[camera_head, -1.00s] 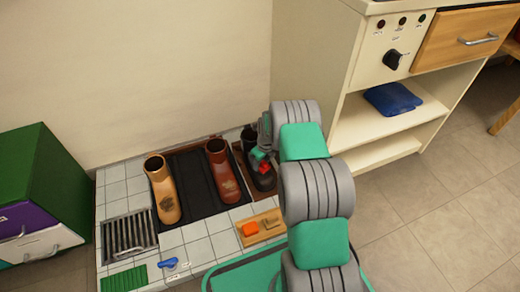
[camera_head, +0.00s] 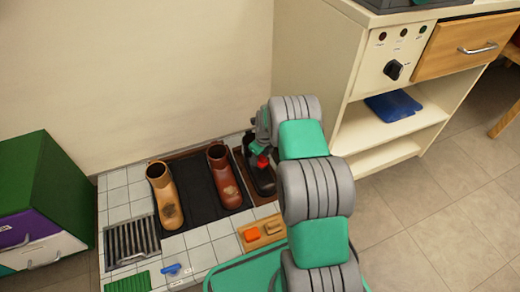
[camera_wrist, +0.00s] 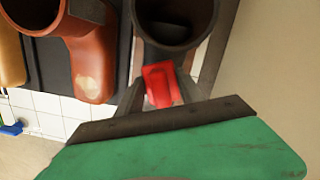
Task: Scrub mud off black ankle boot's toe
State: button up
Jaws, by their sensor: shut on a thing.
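The black ankle boot (camera_head: 265,185) stands at the right end of the boot row, on a dark brown mat, partly hidden by my arm. In the wrist view its open dark shaft (camera_wrist: 175,45) is at the top centre. My gripper (camera_wrist: 158,85) is shut on a red block-like thing (camera_wrist: 161,84), which shows in front of the boot shaft. In the head view this red thing (camera_head: 262,162) is over the boot. Whether it touches the boot, and any mud on the toe, I cannot tell.
A reddish-brown boot (camera_head: 222,175) and a tan boot (camera_head: 164,190) stand to the left on a black mat. A wooden tray (camera_head: 272,241) holds an orange block and a tan block. A metal grate (camera_head: 132,238) and a blue tool (camera_head: 174,269) lie left. A cabinet (camera_head: 345,130) stands right.

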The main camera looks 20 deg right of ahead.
jog(key=shift+r+p, duration=1)
jog(key=shift+r, duration=0.85)
